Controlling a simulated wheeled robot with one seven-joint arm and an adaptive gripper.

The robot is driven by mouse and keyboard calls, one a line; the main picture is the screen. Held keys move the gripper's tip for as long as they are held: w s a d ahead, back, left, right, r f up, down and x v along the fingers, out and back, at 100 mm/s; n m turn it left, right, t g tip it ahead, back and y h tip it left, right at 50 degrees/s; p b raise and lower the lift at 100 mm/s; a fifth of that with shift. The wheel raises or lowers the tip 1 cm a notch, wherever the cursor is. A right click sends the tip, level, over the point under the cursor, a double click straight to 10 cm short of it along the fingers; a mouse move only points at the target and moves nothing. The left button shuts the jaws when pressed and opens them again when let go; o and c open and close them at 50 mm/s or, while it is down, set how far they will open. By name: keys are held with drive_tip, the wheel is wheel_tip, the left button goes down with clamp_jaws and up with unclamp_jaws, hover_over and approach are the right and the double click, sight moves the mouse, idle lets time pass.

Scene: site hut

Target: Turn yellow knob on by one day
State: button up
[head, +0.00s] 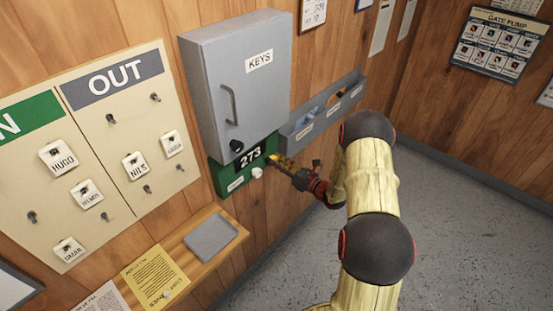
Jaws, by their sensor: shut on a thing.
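A green counter box (222,181) hangs on the wood wall under the grey key cabinet. Its black display (250,156) reads 273. The yellow knob (272,157) is at the right end of the box, small and partly hidden by my gripper. My gripper (279,161) reaches in from the right, its fingers shut on the yellow knob. A white knob (257,172) sits on the lower front of the box, to the left of and below my fingers, apart from them.
The grey key cabinet (235,85), door shut, projects above the counter. A grey wall rack (300,135) is at its right. An in/out board (90,150) with name tags hangs left. A wooden shelf (185,262) juts out below. Open floor (450,220) lies right.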

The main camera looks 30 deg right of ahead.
drive_tip(key=shift+m+p, duration=0.55)
drive_tip(key=shift+m, duration=0.45)
drive_tip(key=o, duration=1)
drive_tip(key=shift+o, duration=0.8)
drive_tip(key=v, duration=1.2)
